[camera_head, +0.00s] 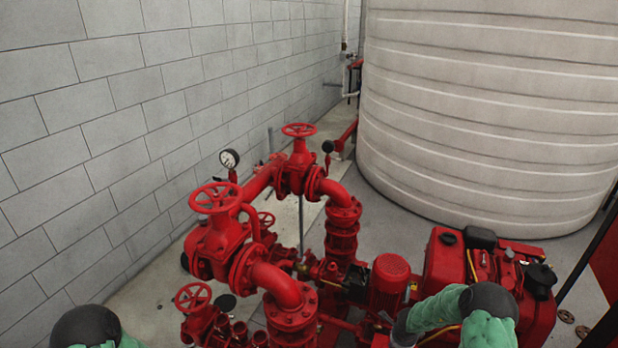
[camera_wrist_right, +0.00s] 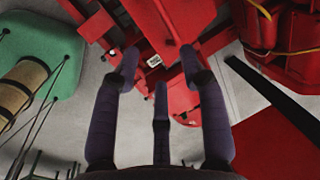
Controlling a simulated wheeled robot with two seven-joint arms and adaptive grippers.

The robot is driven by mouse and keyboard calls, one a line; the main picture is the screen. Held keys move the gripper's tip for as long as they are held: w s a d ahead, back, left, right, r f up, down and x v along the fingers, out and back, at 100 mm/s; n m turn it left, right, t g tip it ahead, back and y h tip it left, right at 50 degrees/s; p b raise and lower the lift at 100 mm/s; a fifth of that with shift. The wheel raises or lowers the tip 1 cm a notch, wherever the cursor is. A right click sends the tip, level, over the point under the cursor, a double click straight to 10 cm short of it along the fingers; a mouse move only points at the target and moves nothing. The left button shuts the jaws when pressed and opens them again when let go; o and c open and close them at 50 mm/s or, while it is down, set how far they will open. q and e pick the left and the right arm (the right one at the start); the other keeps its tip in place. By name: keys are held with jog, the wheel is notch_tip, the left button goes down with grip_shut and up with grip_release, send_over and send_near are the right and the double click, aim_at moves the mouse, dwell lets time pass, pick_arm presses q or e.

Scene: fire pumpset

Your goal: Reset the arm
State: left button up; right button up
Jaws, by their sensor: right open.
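My right gripper (camera_wrist_right: 160,72) shows in the right wrist view with its dark fingers spread apart and nothing between them. Red pump parts (camera_wrist_right: 170,22) lie beyond the fingertips; I cannot tell how far off they are. In the head view my right arm, with green and black links, comes in at the bottom right in front of the red engine (camera_head: 440,270). Its gripper is not clearly visible there. A black and green part of my left arm shows at the bottom left corner; the left gripper is out of frame.
Red pipes with handwheel valves (camera_head: 217,198) and a pressure gauge (camera_head: 229,158) fill the middle. A red motor (camera_head: 390,275) stands close to my right arm. A large ribbed tank (camera_head: 490,110) stands behind, and a grey block wall (camera_head: 120,120) runs along the left.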

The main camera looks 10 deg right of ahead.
jog(key=s+a+f+n+y+b, duration=0.2)
jog(key=s+a+f+n+b, duration=0.55)
jog(key=a, duration=0.35)
jog(key=s+a+f+n+y+b, duration=0.1)
jog(key=s+a+f+n+b, duration=0.5)
jog(key=s+a+f+n, duration=0.45)
jog(key=s+a+r+n+g+y+b, duration=0.2)
jog(key=s+a+n+b, duration=0.1)
jog(key=s+a, duration=0.5)
jog(key=shift+a+n+b, duration=0.3)
